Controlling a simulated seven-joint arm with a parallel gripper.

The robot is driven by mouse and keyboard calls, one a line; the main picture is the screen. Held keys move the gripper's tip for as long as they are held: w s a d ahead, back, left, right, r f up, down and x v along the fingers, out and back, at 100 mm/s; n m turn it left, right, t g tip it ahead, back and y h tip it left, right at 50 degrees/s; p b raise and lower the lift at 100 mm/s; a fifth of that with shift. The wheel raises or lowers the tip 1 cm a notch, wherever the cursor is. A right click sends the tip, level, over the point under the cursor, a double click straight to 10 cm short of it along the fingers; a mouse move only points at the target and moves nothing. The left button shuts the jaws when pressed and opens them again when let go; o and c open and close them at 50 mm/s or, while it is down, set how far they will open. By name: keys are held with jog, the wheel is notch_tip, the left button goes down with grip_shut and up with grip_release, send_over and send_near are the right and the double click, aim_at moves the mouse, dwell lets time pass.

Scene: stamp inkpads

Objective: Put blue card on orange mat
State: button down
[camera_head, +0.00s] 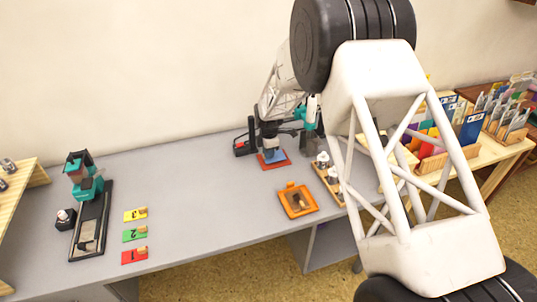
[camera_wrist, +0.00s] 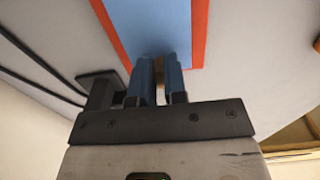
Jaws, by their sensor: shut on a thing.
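The blue card (camera_head: 273,156) is over the orange mat (camera_head: 284,164) at the back of the grey table, below my gripper (camera_head: 268,149). In the wrist view, the blue card (camera_wrist: 158,25) is framed by the orange mat (camera_wrist: 198,40) along its left and right sides. My gripper (camera_wrist: 159,78) is shut on the near end of the card; a small brown part shows between its fingers. The fingers hide part of that end. I cannot tell whether the card touches the mat or is slightly above it.
An orange framed pad (camera_head: 298,200) lies nearer the front edge, beside a wooden rack of stamps (camera_head: 328,180). Number cards in yellow (camera_head: 134,214), green (camera_head: 134,234) and red (camera_head: 133,256) lie left. A teal device (camera_head: 88,185) stands far left. The table's middle is clear.

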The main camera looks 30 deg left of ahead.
jog(key=shift+f, duration=0.45)
jog(key=shift+f, duration=0.1)
jog(key=c, duration=1.2)
grip_release()
jog(key=shift+o, duration=0.2)
notch_tip(320, 180, up, 12)
